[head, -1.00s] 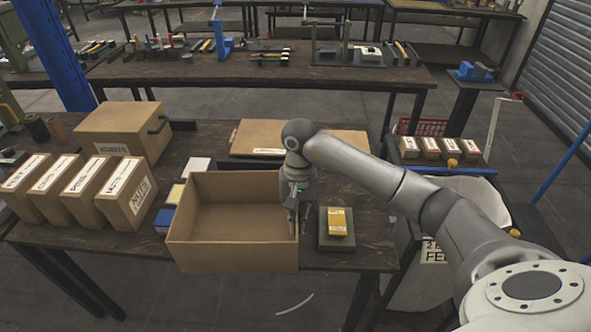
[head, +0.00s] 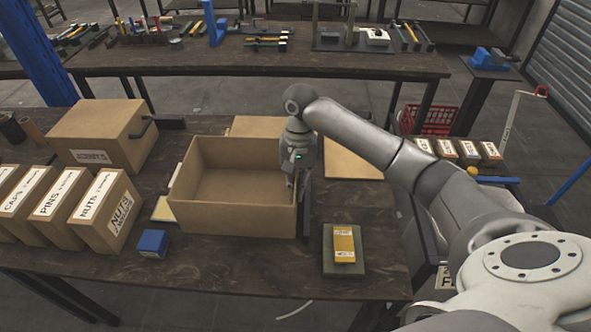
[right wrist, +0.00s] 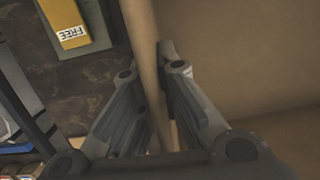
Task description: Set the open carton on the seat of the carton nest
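In the right wrist view the fingers (right wrist: 156,85) are closed on that wall (right wrist: 142,35). I cannot tell whether the carton touches the bench. A flat brown panel (head: 355,160) lies behind and right of it, partly hidden by carton and arm; I cannot tell whether it belongs to the carton nest. My left gripper is not in view.
A yellow box (head: 344,240) stands on a grey-green pad (head: 330,262) at right. A small blue block (head: 153,243) and labelled cartons (head: 105,210) are at left. A closed brown box (head: 100,135) stands behind them. The bench in front of the carton is clear.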

